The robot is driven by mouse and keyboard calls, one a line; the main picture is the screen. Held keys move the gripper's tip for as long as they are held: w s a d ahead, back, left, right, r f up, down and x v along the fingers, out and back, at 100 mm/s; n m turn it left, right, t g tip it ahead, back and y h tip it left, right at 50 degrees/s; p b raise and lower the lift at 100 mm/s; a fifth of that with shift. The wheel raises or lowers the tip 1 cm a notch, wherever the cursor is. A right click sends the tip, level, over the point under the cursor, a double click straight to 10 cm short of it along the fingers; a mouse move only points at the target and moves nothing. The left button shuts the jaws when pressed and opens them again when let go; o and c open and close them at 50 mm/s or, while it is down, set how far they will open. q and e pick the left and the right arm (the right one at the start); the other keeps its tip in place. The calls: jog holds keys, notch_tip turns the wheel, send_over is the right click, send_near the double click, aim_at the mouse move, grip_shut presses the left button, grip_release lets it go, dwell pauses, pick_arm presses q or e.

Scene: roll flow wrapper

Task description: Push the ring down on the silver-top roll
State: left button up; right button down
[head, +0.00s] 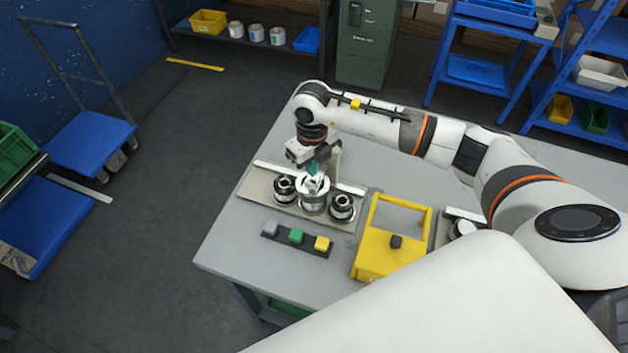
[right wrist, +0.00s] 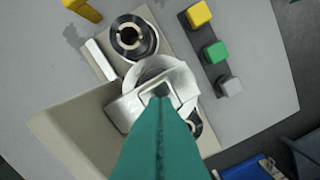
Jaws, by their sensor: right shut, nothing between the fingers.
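The silver-top roll (head: 313,205) stands in the middle of a beige plate (head: 256,190), between two dark rolls, the left one (head: 284,190) and the right one (head: 342,207). A pale ring (head: 313,187) shows at its top; I cannot tell how far down it sits. In the right wrist view the silver roll top (right wrist: 150,72) is partly hidden by my fingers. My right gripper (head: 313,169), with teal fingers, is shut and empty, pointing down over this roll. In the right wrist view its fingertip (right wrist: 160,92) overlaps the silver top; contact is unclear. My left gripper is not in view.
A strip with grey (head: 271,228), green (head: 296,236) and yellow (head: 322,243) blocks lies in front of the plate. A yellow frame-like box (head: 385,256) stands to the right. The table's left corner is bare.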

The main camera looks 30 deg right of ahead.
jog(key=shift+f, duration=0.1)
dwell(0.6)
jog(key=shift+f+b, duration=1.95)
jog(key=shift+f, duration=0.15)
jog(key=shift+r, duration=0.15)
jog(key=shift+r+p, duration=2.8)
jog(key=shift+r, duration=1.4)
